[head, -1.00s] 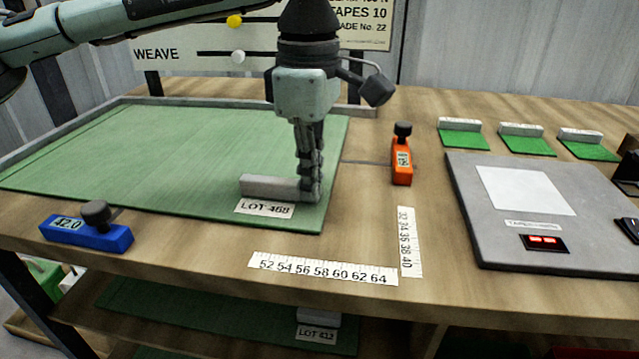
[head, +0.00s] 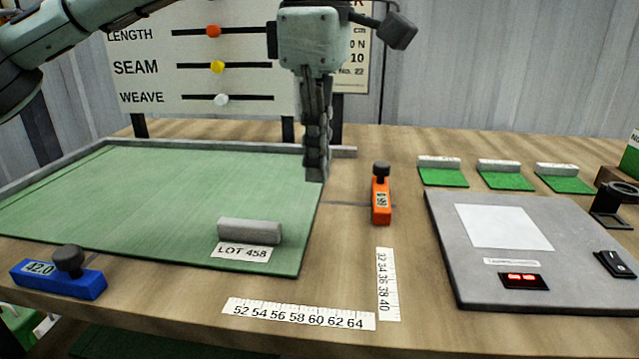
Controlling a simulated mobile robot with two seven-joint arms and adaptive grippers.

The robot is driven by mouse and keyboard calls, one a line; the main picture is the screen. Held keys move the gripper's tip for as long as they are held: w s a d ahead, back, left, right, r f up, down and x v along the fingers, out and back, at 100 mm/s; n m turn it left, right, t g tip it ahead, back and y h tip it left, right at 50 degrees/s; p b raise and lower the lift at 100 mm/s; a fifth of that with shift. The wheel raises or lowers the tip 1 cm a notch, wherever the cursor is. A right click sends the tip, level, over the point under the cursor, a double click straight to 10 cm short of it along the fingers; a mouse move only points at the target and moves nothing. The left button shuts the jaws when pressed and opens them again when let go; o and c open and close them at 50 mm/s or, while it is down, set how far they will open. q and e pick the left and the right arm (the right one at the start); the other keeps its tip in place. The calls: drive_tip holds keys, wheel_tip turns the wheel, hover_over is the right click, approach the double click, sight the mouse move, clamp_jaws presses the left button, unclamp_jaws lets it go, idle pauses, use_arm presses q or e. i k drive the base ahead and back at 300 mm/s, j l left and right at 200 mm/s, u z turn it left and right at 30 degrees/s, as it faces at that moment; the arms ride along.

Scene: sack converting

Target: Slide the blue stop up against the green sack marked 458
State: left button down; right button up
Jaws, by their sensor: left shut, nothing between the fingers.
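The green sack (head: 150,200) lies flat on the table, with a white label (head: 241,252) reading LOT 458 at its front right. A grey bar (head: 250,231) rests on it just behind the label. The blue stop (head: 58,280), with a dark knob and a 42.0 plate, sits on the table in front of the sack's front edge at the left. A narrow strip of wood shows between them. My left gripper (head: 316,176) is shut and empty, pointing down near the sack's right edge, behind the bar and far from the blue stop. My right gripper is not in view.
An orange stop (head: 381,203) stands right of the sack. Two ruler strips, one along the front (head: 298,314) and one at its right (head: 388,285), lie on the table. A grey scale (head: 500,235) is at the right. A board with sliders (head: 200,68) stands behind.

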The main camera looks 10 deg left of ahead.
sight(65, 277)
drive_tip(key=k, duration=1.5)
